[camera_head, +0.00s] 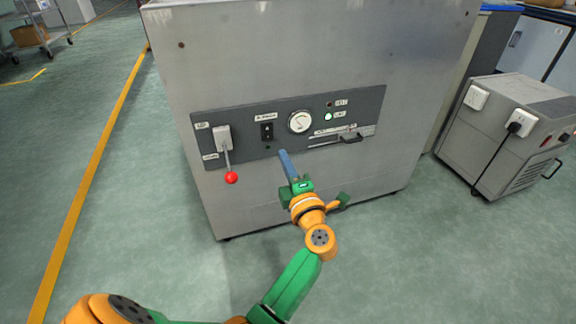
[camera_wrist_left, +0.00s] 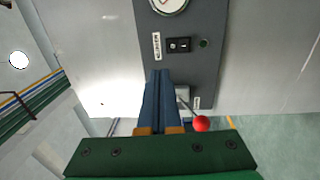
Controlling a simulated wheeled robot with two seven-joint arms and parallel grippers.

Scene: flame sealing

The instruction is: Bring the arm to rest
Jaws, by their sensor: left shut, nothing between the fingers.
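My left gripper (camera_head: 284,153) reaches up from below toward the machine's control panel (camera_head: 365,103). Its blue fingers are shut together with nothing between them. In the left wrist view the shut fingers (camera_wrist_left: 160,75) point at the panel, just below the black rocker switch (camera_wrist_left: 179,45). The switch (camera_head: 267,131) also shows in the head view, up and left of the fingertips. I cannot tell whether the fingertips touch the panel. A lever with a red ball knob (camera_head: 231,177) hangs down at the panel's left; the knob (camera_wrist_left: 202,123) also shows in the wrist view. My right gripper is not seen.
The grey metal cabinet (camera_head: 300,45) fills the middle. Its panel has a round gauge (camera_head: 300,122), a lit green lamp (camera_head: 328,116) and a slider (camera_head: 350,137). A smaller grey unit (camera_head: 500,140) with a plugged cable stands at right. Green floor is open at left and in front.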

